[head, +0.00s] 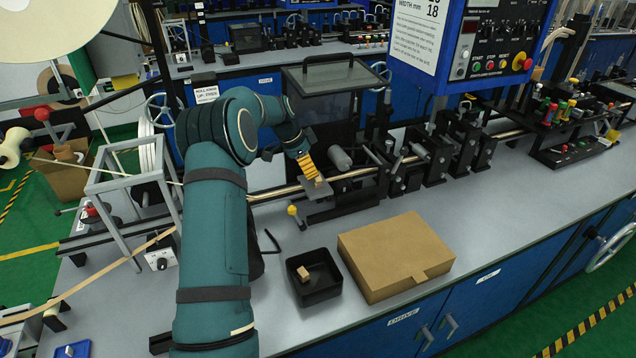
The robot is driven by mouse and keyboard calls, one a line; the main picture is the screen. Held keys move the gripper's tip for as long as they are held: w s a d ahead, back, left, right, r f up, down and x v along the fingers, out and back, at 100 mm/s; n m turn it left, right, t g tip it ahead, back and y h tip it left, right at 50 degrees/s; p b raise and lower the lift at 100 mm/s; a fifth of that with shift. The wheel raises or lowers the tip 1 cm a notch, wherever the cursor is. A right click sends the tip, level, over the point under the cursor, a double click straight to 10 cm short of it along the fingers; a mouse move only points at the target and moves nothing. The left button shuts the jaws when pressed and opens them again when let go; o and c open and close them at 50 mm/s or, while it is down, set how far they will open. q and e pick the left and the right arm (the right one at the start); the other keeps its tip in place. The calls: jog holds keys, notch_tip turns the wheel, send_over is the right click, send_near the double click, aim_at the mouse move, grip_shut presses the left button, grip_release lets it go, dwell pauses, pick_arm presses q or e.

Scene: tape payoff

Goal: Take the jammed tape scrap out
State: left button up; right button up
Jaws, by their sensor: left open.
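My left gripper (301,152) is at the tape line in the middle of the head view, open, in front of the clear-lidded guard box. Its fingers are small and partly hidden by my own wrist. A yellow-orange ribbed piece (309,166) shows just below it; I cannot tell if the two touch. A small tan bit (318,181), possibly the tape scrap, lies at the lower end of that piece, over a grey plate (317,191). The tan tape strip (350,175) runs right from there into black roller stands (405,175). My right gripper is out of view.
A black tray (324,293) on the bench front holds a small tan block (303,273). A closed cardboard box (395,250) stands right of it. A yellow-knobbed lever (293,211) rises near the gripper. The bench (480,225) is clear at right front.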

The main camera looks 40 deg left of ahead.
aim_at(318, 177)
pick_arm(q)
jog(key=shift+w+x, duration=0.1)
jog(key=shift+x, duration=1.45)
jog(key=shift+w+x, duration=0.15)
jog(key=shift+x, duration=1.4)
jog(key=shift+d+r, duration=0.15)
jog(key=c, duration=0.8)
